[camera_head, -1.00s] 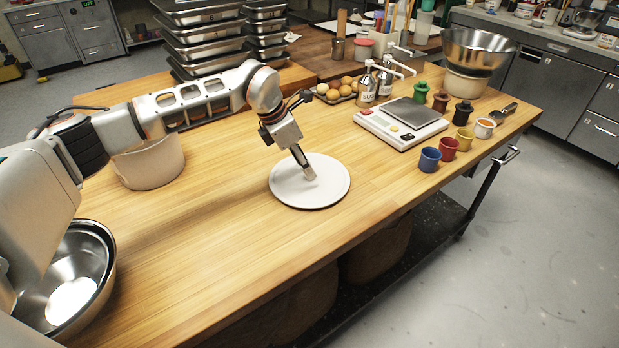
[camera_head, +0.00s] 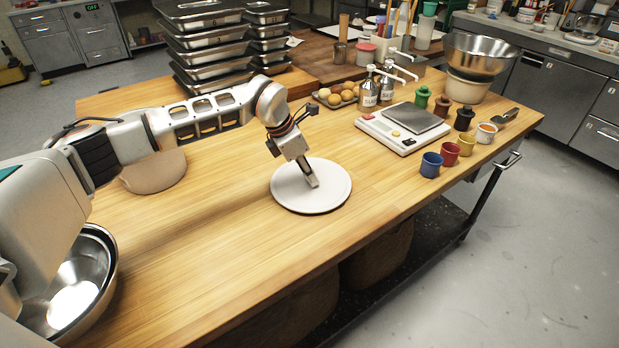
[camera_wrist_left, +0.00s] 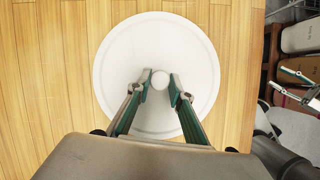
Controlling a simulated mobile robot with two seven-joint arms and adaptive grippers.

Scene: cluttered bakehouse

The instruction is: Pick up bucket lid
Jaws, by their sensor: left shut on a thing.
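The bucket lid (camera_head: 332,192) is a round white disc lying on the wooden table, with a small raised rim and a central knob. It also fills the middle of the left wrist view (camera_wrist_left: 155,42). My left gripper (camera_head: 311,181) reaches down to the lid's centre. In the left wrist view its two fingers (camera_wrist_left: 160,80) are shut on the round knob, one on each side. I see no clear gap under the lid.
A scale (camera_head: 385,132) and several coloured cups, including a blue one (camera_head: 431,165), stand right of the lid. A metal bowl (camera_head: 75,285) is at the front left. The front middle is clear.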

